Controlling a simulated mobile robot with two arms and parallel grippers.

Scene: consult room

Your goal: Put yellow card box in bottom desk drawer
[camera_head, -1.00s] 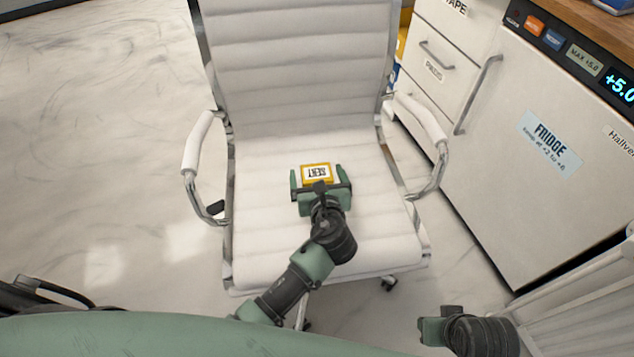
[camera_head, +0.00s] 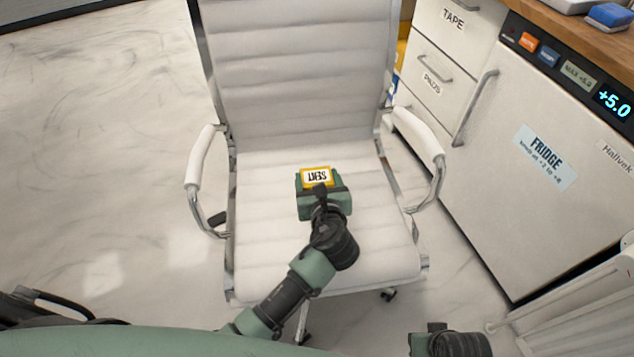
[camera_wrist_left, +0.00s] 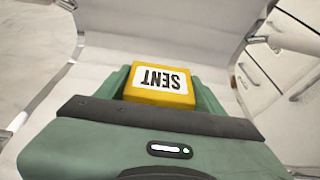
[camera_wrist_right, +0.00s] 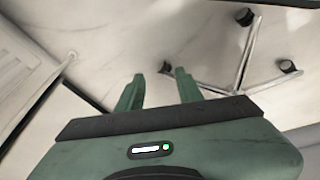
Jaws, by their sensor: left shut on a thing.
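The yellow card box (camera_head: 317,177), with a white label reading SENT, is on or just above the white chair seat. My left gripper (camera_head: 319,188) is shut on it from the front. In the left wrist view the yellow card box (camera_wrist_left: 161,84) sits between the two green fingers. My right gripper (camera_head: 428,340) is low at the bottom edge of the head view. In the right wrist view its fingers (camera_wrist_right: 157,90) are apart with nothing between them. White drawers (camera_head: 437,64) stand behind the chair at the right, with labels TAPE and PADS; the lowest part is hidden by the chair arm.
The white office chair (camera_head: 300,245) stands directly ahead, its armrests on both sides of the seat. A fridge (camera_head: 540,190) is right of the drawers, under a wooden desktop (camera_head: 575,28). A white ribbed object (camera_head: 590,300) stands at lower right. Floor at the left is clear.

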